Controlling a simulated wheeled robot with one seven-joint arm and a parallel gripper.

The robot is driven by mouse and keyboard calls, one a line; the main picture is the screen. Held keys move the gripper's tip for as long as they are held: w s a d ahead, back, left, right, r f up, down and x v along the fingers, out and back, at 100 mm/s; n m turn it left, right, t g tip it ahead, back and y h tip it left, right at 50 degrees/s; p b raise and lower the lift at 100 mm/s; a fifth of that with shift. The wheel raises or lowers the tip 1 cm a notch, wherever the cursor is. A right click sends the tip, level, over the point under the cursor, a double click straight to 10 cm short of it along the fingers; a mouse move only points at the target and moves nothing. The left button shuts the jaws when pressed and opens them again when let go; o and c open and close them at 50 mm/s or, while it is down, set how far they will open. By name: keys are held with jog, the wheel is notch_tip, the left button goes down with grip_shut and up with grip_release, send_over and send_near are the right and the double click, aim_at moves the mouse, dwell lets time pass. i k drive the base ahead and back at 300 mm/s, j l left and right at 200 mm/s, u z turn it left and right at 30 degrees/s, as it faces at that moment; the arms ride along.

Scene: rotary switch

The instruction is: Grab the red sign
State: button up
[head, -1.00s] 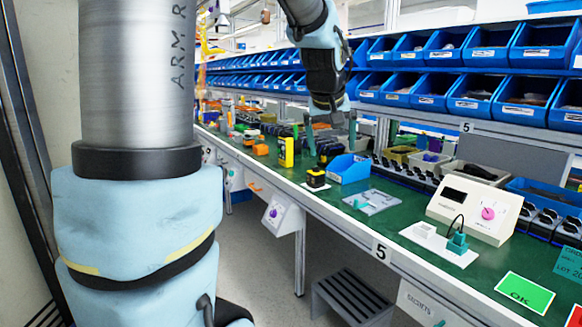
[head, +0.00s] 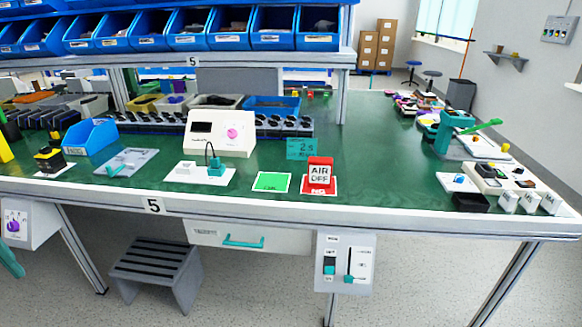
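The red sign (head: 320,164) stands upright near the front edge of the green bench, in the head view right of centre. It has a white panel reading "AIR OFF". It stands on a red-bordered card marked "NG" (head: 320,190), which it partly covers. A slim teal piece (head: 10,258) at the left edge looks like a finger of my gripper, low in front of the bench and far from the sign. The rest of the gripper is out of frame, so I cannot tell whether it is open or shut.
A green card (head: 271,182) lies left of the sign, and a teal card (head: 302,149) lies behind it. A white box with a pink knob (head: 219,133) stands further left. A grey step stool (head: 157,270) stands below.

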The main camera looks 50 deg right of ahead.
aim_at(319, 169)
jog(key=k+l+u, duration=0.3)
jog(key=k+l, duration=0.3)
jog(key=l, duration=0.15)
jog(key=k+l+u, duration=0.3)
jog(key=k+l, duration=0.3)
jog(key=k, duration=0.1)
